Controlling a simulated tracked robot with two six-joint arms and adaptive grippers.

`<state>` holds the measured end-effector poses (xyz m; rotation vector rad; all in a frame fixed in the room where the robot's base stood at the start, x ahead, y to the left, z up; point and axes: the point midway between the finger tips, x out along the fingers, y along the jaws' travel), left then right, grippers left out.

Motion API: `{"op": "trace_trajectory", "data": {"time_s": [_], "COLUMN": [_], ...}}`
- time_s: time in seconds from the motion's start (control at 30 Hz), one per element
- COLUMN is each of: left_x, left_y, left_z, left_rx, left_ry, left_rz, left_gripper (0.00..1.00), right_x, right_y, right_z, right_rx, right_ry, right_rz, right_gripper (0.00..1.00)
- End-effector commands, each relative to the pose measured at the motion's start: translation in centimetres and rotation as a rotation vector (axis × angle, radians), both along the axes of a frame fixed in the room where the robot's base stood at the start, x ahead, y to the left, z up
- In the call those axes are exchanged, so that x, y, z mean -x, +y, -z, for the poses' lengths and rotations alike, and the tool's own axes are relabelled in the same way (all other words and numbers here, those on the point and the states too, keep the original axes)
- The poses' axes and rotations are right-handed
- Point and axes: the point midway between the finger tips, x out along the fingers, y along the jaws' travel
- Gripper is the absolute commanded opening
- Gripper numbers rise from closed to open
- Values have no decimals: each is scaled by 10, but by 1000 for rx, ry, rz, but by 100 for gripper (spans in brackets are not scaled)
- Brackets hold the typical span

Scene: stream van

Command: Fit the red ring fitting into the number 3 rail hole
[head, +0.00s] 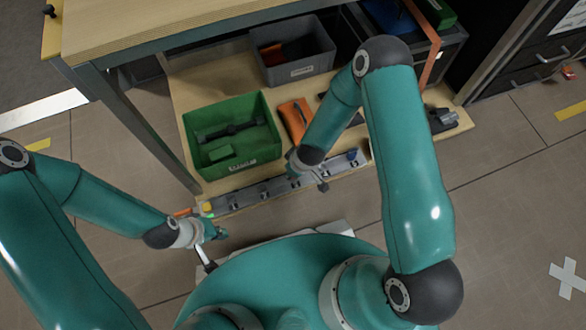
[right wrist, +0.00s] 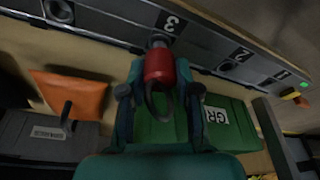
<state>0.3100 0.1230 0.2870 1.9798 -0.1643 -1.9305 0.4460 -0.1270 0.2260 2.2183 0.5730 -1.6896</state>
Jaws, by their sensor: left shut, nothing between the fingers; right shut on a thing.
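The red ring fitting (right wrist: 160,68) is between the fingers of my right gripper (right wrist: 160,88) in the right wrist view, its dark ring towards the palm. Its far end points at the rail (right wrist: 110,30), right by the hole (right wrist: 158,42) beside the number 3 label (right wrist: 170,22). I cannot tell whether the tip has entered the hole. In the head view my right gripper (head: 318,181) is over the rail (head: 265,191), and the fitting is not distinguishable there. My left gripper (head: 213,232) is shut and empty, near the rail's left end.
A green crate (head: 268,163), an orange item (head: 295,118) and a grey bin (head: 320,66) sit on the wooden shelf behind the rail. The number 2 (right wrist: 240,54) and number 1 (right wrist: 280,75) labels mark neighbouring holes. A table leg (head: 145,135) stands at left.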

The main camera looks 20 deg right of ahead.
Motion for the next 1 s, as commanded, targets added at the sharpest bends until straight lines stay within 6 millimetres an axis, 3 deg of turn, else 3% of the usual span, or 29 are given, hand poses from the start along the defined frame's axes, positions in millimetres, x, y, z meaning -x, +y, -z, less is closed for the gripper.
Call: {"op": "trace_trajectory", "data": {"time_s": [0.9, 0.93, 1.0], "left_x": [0, 0, 0], "left_y": [0, 0, 0], "left_z": [14, 14, 14], "left_rx": [0, 0, 0], "left_ry": [0, 0, 0], "left_rz": [0, 0, 0], "left_gripper": [0, 0, 0], "right_x": [0, -1, -1], "right_y": [1, 1, 1], "right_z": [21, 21, 20], "right_rx": [0, 0, 0], "right_ry": [0, -1, -1], "right_rz": [-1, -1, -1], "right_gripper": [0, 33, 45]}}
